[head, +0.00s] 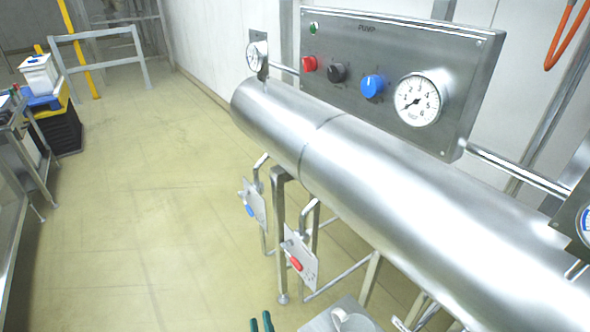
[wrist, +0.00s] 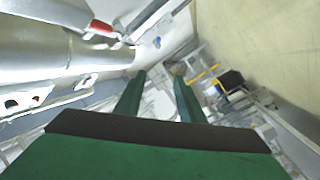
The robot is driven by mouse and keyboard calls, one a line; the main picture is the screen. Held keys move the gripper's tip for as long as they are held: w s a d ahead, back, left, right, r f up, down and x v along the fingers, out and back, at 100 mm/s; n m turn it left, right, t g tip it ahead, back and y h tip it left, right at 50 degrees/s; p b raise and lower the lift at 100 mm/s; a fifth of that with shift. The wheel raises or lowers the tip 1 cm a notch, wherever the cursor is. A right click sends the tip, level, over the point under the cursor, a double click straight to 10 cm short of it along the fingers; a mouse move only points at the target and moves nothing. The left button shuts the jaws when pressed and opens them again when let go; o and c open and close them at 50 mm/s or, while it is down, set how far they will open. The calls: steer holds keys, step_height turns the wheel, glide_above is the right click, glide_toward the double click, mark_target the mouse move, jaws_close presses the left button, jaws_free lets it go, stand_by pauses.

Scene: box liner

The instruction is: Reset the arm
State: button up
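The fingers are in free space below and to the left of the steel pipe's near part in the head view. The rest of my arm is out of the head view.
A large steel pipe (head: 375,170) runs across the right. Above it is a panel (head: 340,50) with knobs and a gauge. Below hang plates with a blue handle (head: 249,210) and a red handle (head: 296,264). A steel table (head: 20,160) stands left. The floor (head: 150,200) between is clear.

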steer(key=s+d+r+m+g+h, duration=0.1)
steer(key=s+d+r+m, duration=0.15)
steer(key=s, duration=0.55)
steer(key=s+d+r+m+h, duration=0.15)
steer(key=s+d, duration=0.25)
steer(key=s, duration=0.5)
steer(key=s+d+r+m+g, duration=0.1)
steer(key=s+d+r+m, duration=0.15)
steer(key=s, duration=0.55)
steer(key=s+d+r+m+g+h, duration=0.1)
steer(key=s+r+m, duration=0.3)
steer(key=s+r, duration=0.3)
steer(key=shift+s+m+h, duration=0.35)
steer(key=shift+w, duration=0.1)
